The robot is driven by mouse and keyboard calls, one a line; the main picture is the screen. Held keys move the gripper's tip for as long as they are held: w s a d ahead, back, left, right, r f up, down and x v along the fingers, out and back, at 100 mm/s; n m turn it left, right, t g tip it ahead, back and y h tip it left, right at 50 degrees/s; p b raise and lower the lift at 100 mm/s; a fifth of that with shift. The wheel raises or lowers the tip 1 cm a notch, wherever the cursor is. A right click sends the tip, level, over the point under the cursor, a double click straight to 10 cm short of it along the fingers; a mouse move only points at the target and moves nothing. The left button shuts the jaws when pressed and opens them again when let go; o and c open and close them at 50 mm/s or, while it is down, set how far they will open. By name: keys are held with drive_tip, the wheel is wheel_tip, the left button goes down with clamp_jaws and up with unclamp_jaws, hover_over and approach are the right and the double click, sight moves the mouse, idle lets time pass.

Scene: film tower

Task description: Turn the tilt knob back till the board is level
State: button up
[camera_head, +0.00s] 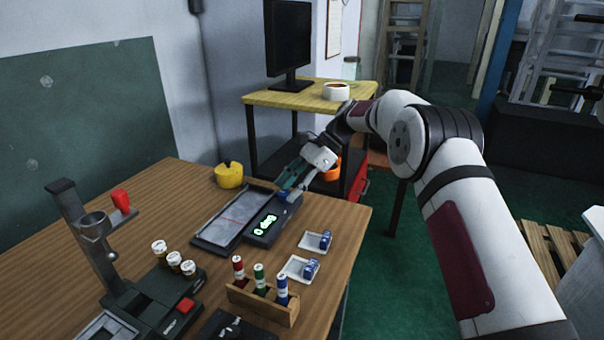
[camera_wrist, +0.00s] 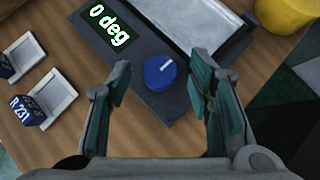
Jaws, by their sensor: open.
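The blue tilt knob (camera_wrist: 160,73) has a white pointer line and sits on a dark control box (camera_wrist: 142,95). The box's green display (camera_wrist: 109,25) reads 0 deg. In the head view my gripper (camera_head: 292,178) is over the far end of the box and partly hides the knob.
A yellow round pot (camera_head: 229,175) stands behind the board. Two white trays with blue items (camera_head: 317,241) lie on the right. A wooden rack (camera_head: 262,303) holds red, green and blue vials. A dark stand (camera_head: 95,240) is on the left.

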drive_tip(key=v, duration=1.1)
drive_tip(key=shift+d+r, duration=0.15)
drive_tip(key=s+d+r+n+t+h, duration=0.1)
drive_tip(key=s+d+r+n+h, duration=0.15)
drive_tip(key=s+d+r, duration=0.5)
drive_tip(key=s+d+r+n+t+h, duration=0.2)
drive_tip(key=s+r+n, duration=0.2)
drive_tip(key=s+r, duration=0.8)
drive_tip(key=s+d+f+n+t+h, duration=0.1)
drive_tip(key=s+d+f+n, duration=0.3)
drive_tip(key=s, duration=0.7)
drive_tip(key=s+d+f+h, duration=0.1)
drive_tip(key=s+d+f, duration=0.35)
drive_tip(key=s, duration=0.75)
drive_tip(key=s+d+f+n+t+h, duration=0.1)
drive_tip(key=s+d+f+n+h, duration=0.1)
drive_tip(key=s+f, duration=0.7)
wheel_tip(320, 180, up, 22)
drive_tip(key=s+t+p, duration=0.2)
drive_tip(key=t+p, duration=0.1)
drive_tip(key=p, duration=1.5)
drive_tip(key=shift+a+p, duration=0.25)
drive_tip(key=shift+p, duration=0.15)
